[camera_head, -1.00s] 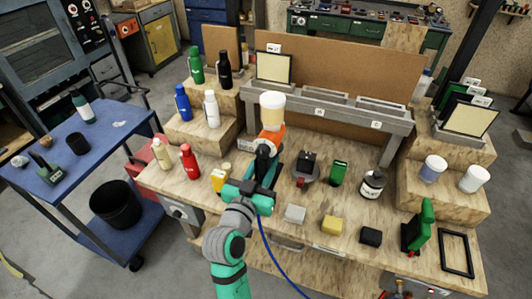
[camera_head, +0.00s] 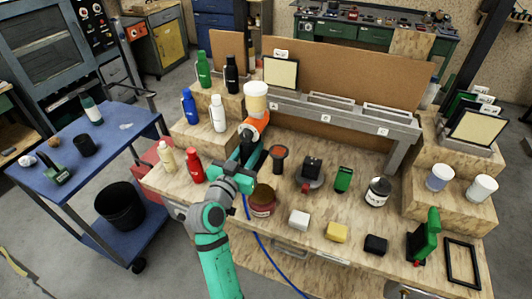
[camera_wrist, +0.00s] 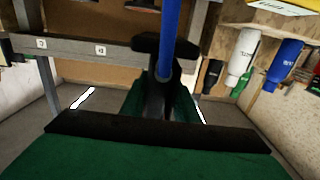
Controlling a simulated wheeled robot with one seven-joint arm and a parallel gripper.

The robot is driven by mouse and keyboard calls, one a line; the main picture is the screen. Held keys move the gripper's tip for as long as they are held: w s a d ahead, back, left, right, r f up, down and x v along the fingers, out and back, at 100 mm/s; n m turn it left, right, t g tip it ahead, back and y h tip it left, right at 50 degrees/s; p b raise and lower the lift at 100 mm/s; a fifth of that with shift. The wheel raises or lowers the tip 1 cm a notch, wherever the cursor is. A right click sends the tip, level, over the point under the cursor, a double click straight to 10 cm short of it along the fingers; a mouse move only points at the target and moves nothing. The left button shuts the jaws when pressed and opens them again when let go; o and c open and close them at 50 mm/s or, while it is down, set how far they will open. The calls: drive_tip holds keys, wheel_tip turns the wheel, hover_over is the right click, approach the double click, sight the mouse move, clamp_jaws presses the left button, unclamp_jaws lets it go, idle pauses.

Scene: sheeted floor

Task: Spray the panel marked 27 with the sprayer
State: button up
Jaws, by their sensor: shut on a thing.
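The sprayer, with a pale cup (camera_head: 256,97) on top and an orange body (camera_head: 258,123), is held upright over the back left of the workbench. My gripper (camera_head: 247,155) is shut on its dark handle. In the wrist view the dark handle (camera_wrist: 160,90) and a blue hose (camera_wrist: 170,35) show between green fingers. A pale framed panel (camera_head: 281,73) with a small tag stands at the back left, just behind the cup. Another framed panel (camera_head: 476,127) leans at the right, with tagged panels behind it. I cannot read 27 on any tag.
Several bottles, such as a white bottle (camera_head: 218,113), stand on wooden steps at the left, close to the sprayer. A grey slotted rack (camera_head: 345,110) runs along the back. Jars and small blocks are spread over the bench front. A blue cart (camera_head: 75,150) stands left.

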drive_tip(key=w+a, duration=0.3)
drive_tip(key=a, duration=0.8)
drive_tip(key=shift+w, duration=0.25)
drive_tip(key=shift+r, duration=0.1)
drive_tip(key=shift+d, duration=0.1)
clamp_jaws()
drive_tip(key=shift+s+d, duration=1.55)
drive_tip(key=shift+d, duration=3.2)
drive_tip(key=shift+s+d, duration=1.55)
drive_tip(key=shift+d, duration=3.15)
drive_tip(key=w+a+r, duration=0.2)
drive_tip(key=w+a, duration=0.1)
drive_tip(key=a, duration=0.6)
drive_tip(key=w+a+r, duration=0.2)
drive_tip(key=w+a, duration=0.1)
drive_tip(key=a, duration=0.7)
